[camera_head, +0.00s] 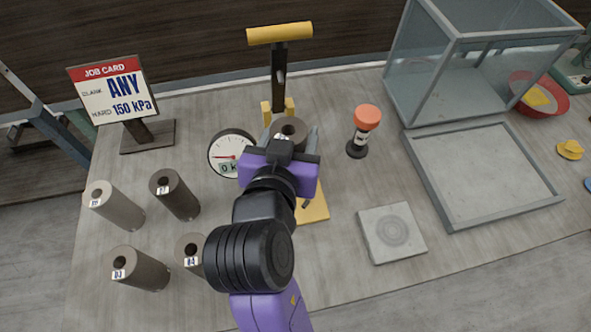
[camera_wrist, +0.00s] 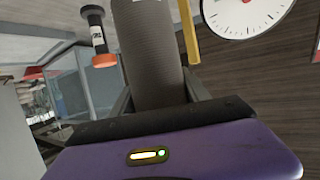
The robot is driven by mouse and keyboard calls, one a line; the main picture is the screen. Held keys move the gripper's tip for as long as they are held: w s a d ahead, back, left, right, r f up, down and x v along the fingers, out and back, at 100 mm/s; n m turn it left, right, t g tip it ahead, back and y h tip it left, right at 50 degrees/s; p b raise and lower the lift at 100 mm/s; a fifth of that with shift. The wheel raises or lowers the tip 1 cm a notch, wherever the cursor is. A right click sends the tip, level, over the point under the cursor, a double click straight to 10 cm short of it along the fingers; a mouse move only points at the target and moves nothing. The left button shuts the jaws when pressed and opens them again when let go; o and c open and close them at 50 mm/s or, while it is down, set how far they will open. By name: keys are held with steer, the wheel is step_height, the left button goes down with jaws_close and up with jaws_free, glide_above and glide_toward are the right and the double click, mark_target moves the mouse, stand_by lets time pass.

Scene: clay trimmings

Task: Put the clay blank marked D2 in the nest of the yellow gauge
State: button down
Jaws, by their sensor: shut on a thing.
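My gripper (camera_head: 290,138) is shut on a dark grey-brown clay blank (camera_head: 289,127), a cylinder with a hole in its top end. The blank also shows between the fingers in the wrist view (camera_wrist: 150,50). No mark can be read on it. The yellow gauge (camera_head: 313,208) has a yellow base, a dark column with a yellow handle bar (camera_head: 280,33) and a round dial (camera_head: 230,153) near zero. The held blank is over the gauge in the head view, in front of the column. My gripper hides the nest, so I cannot tell whether the blank is seated.
Other blanks stand at left, including one marked D3 (camera_head: 140,270), one apparently D4 (camera_head: 190,246), and two more (camera_head: 118,208) (camera_head: 178,197). The job card (camera_head: 112,90) is behind them. An orange-topped tool (camera_head: 363,128), a square plate (camera_head: 391,233) and a grey tray (camera_head: 480,175) are at right.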

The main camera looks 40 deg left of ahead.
steer(key=shift+w+a+f, duration=0.1)
steer(key=shift+f, duration=2.35)
steer(key=shift+w+f, duration=0.1)
steer(key=shift+f, duration=2.3)
steer(key=shift+f, duration=0.1)
steer(key=c, duration=0.5)
jaws_free()
steer(key=shift+f, duration=0.1)
steer(key=shift+r, duration=0.25)
steer(key=b+v, duration=0.1)
steer(key=v, duration=1.1)
steer(key=shift+f, duration=0.1)
